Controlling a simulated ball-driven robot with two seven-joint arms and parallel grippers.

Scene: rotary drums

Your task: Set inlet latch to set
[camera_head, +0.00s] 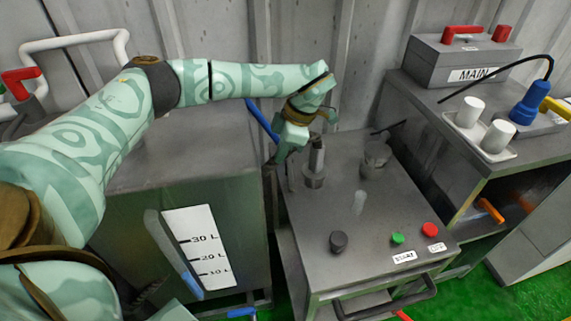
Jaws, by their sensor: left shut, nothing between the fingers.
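My left arm reaches in from the left over a grey metal tank. My left gripper (284,168) points down, shut and empty, at the back left of a grey machine top (300,225). It is just left of an upright metal post (316,165) on a round base; I cannot tell whether they touch. A blue bar (262,122) slants behind the gripper. No part in view is labelled as the inlet latch, so I cannot tell which one it is or its setting. My right gripper is not in view.
The machine top has a black knob (338,241), a green button (397,238) and a red button (429,229). The tank (150,185) has a level scale. At right, a bench holds a grey MAIN box (445,62), white cups and a blue tool (530,101). A corrugated wall stands behind.

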